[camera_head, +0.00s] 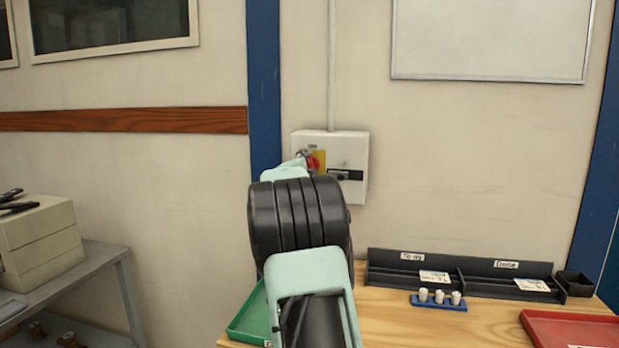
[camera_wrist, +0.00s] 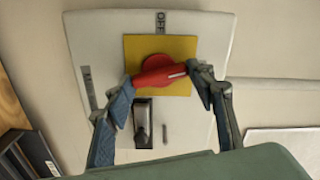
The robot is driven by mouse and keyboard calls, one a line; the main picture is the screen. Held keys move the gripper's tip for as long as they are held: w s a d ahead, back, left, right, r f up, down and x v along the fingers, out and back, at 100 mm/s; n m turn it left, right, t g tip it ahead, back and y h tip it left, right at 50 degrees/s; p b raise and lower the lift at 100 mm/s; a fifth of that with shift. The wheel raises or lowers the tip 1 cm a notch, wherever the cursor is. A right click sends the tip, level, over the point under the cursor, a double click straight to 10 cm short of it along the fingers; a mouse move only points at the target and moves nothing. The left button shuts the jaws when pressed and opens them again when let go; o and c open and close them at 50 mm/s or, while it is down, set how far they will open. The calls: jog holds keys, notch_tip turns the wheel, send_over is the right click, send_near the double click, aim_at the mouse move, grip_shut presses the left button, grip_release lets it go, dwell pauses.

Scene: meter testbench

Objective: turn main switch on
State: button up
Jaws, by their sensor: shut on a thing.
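The main switch is a red rotary handle (camera_wrist: 158,70) on a yellow plate (camera_wrist: 131,50), on the front of a pale grey switch box (camera_wrist: 222,28). My gripper (camera_wrist: 160,80) is shut on the red handle, one finger at each end of it. The handle lies slightly tilted from level in the wrist view, with a white mark toward its right end. An OFF label is above the plate and another label, hard to read, is at the left. In the head view the box (camera_head: 357,190) is on the wall, and my arm partly hides the handle (camera_head: 314,163).
A black slotted latch or lock (camera_wrist: 142,112) is beside the plate on the box. A wooden bench (camera_head: 390,325) stands below right, with a green tray (camera_head: 246,322), a red tray (camera_head: 570,328) and a black organiser (camera_head: 385,270). A grey conduit (camera_head: 332,70) rises from the box.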

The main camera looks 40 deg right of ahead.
jog(key=shift+m+b, duration=0.95)
jog(key=shift+m, duration=0.65)
jog(key=o, duration=1.2)
jog(key=shift+c, duration=0.2)
jog(key=v, duration=1.2)
